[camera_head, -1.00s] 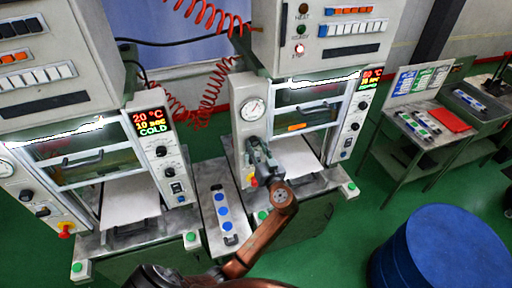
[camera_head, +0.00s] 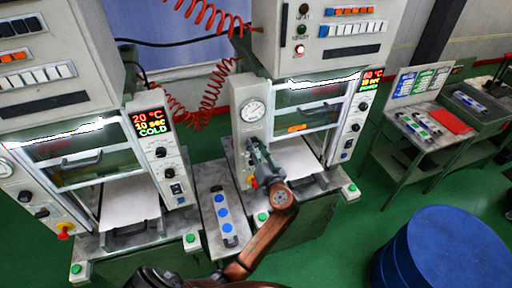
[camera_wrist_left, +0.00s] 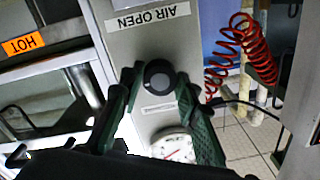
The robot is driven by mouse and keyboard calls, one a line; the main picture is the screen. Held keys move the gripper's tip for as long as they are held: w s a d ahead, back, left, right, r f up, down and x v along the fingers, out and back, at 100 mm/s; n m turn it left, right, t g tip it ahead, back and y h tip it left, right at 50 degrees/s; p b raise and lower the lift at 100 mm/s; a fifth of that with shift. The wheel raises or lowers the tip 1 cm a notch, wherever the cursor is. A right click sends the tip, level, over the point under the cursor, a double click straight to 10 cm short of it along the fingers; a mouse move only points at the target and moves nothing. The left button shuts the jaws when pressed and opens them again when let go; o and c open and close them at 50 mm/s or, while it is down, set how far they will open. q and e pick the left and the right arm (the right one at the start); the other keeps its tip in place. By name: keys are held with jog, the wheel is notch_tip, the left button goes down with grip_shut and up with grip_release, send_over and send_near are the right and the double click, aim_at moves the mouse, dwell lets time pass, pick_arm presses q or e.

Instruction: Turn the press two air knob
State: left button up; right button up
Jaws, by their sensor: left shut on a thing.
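Press two (camera_head: 247,150) is the right-hand press, with a pressure gauge (camera_head: 252,110) on its grey left front panel. My left gripper (camera_head: 254,145) reaches this panel just below the gauge and hides the air knob in the head view. In the left wrist view, the round dark air knob (camera_wrist_left: 158,76) sits between the green fingers of the left gripper (camera_wrist_left: 156,84). The gripper is shut on the knob. An "AIR OPEN" label (camera_wrist_left: 148,16) shows upside down beside it, and the gauge (camera_wrist_left: 173,147) is at the bottom. My right gripper is not in view.
A red and yellow switch (camera_head: 251,181) is just below the gripper. Press one (camera_head: 95,180) stands at left, its display reading COLD. A blue drum (camera_head: 445,250) and side tables (camera_head: 425,130) are at right.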

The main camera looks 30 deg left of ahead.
pick_arm(q)
jog(key=o, duration=1.2)
jog(key=shift+c, duration=0.2)
jog(key=shift+s+d, duration=0.15)
jog(key=shift+d, duration=0.1)
jog(key=v, duration=0.7)
